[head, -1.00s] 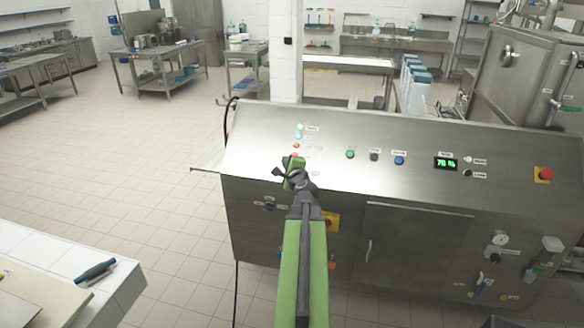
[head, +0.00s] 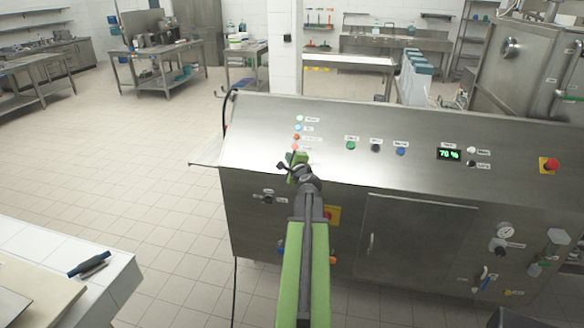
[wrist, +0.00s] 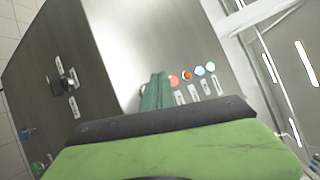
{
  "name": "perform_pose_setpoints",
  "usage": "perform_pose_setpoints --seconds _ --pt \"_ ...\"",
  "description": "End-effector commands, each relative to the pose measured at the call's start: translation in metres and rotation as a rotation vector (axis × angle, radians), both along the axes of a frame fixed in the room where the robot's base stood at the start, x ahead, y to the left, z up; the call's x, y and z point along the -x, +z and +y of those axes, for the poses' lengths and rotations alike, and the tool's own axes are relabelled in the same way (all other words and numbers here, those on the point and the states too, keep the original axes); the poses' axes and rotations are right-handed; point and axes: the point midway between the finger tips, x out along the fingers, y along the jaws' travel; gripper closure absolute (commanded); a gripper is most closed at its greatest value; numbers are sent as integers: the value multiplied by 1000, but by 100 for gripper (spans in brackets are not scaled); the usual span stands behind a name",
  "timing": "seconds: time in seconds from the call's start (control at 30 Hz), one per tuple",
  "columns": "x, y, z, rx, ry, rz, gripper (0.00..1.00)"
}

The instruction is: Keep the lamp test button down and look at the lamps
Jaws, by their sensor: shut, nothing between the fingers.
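A column of lamps stands at the left of the steel panel: a green lamp (head: 300,118), a blue lamp (head: 298,128), an orange lamp (head: 296,137) and a red lamp (head: 295,147). In the wrist view the red lamp (wrist: 174,80), blue lamp (wrist: 200,71) and green lamp (wrist: 211,67) look bright; the orange lamp (wrist: 187,75) looks darker. My gripper (head: 291,158) is shut and empty just below the red lamp. Its teal fingers (wrist: 155,91) point at the panel. I cannot make out the lamp test button; whether the fingertips touch anything is hidden.
A black knob (head: 267,199) sits on the front face, below left of my gripper.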

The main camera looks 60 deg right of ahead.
Motion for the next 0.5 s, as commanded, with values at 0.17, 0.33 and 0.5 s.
perform_pose_setpoints --seconds 0.17,0.33,0.5 --pt "-5 -17 -13 0 0 0 100" --pt "-5 -17 -14 -1 1 0 100" --pt "-5 -16 -14 -1 1 0 100"
